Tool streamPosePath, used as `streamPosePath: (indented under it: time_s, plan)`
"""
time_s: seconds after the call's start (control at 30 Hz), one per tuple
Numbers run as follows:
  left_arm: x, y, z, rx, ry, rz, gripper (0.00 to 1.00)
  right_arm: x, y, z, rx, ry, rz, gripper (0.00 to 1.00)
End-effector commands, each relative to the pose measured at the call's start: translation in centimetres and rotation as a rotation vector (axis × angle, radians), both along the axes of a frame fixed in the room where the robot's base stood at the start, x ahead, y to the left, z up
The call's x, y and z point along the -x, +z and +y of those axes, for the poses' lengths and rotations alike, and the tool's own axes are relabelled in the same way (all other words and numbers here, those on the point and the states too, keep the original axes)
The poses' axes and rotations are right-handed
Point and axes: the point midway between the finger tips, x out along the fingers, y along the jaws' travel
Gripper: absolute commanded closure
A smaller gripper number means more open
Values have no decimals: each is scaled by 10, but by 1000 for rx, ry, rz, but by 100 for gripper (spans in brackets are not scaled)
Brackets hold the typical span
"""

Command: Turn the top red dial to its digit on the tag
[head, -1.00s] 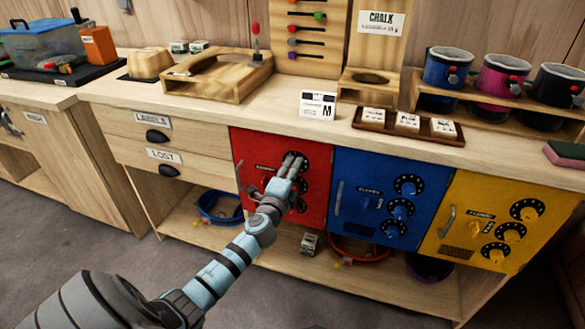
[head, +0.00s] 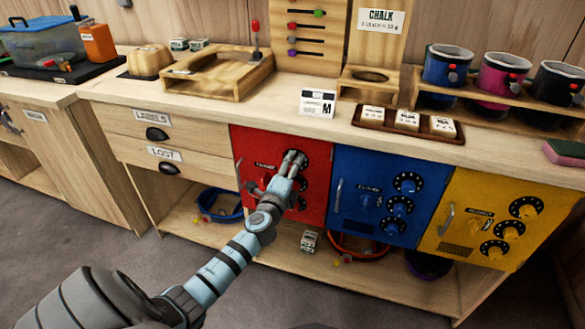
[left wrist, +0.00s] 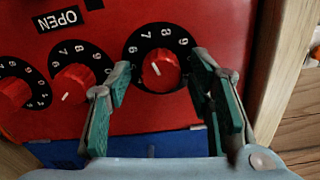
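The red door (head: 262,145) has a column of three red dials. In the left wrist view the picture is turned, and the top red dial (left wrist: 160,70) is the rightmost, with a white pointer line and black numbered ring. My left gripper (head: 294,158) is at this dial. In the left wrist view its fingers (left wrist: 165,85) are open, one on each side of the knob, with gaps visible. The middle dial (left wrist: 73,84) and bottom dial (left wrist: 14,92) are left of it. A white tag (head: 318,103) stands on the counter above; its print is too small to read surely. My right gripper is out of view.
Blue (head: 375,195) and yellow (head: 470,222) doors with similar dials are to the right. A door handle lies left of my fingers, partly hidden. A wooden tray with small blocks (head: 407,122) is on the counter. Open shelf space is below.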

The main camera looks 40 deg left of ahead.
Motion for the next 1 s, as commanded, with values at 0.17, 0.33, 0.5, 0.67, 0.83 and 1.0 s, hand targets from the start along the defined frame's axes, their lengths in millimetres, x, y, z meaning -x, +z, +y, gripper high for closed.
streamPosePath:
  time_s: [0.17,0.33,0.5,0.67,0.83,1.0]
  plan:
    - [0,0,0,0,0,-1,51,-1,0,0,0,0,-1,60]
    - [9,0,-3,0,0,-1,51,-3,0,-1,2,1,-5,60]
    - [48,-1,-17,-1,-3,2,51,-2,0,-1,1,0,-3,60]
    - [89,0,-31,-1,-2,2,51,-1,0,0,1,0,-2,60]
    - [111,0,-39,0,-1,0,51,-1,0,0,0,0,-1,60]
    - [114,0,-40,1,0,0,51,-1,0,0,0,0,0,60]
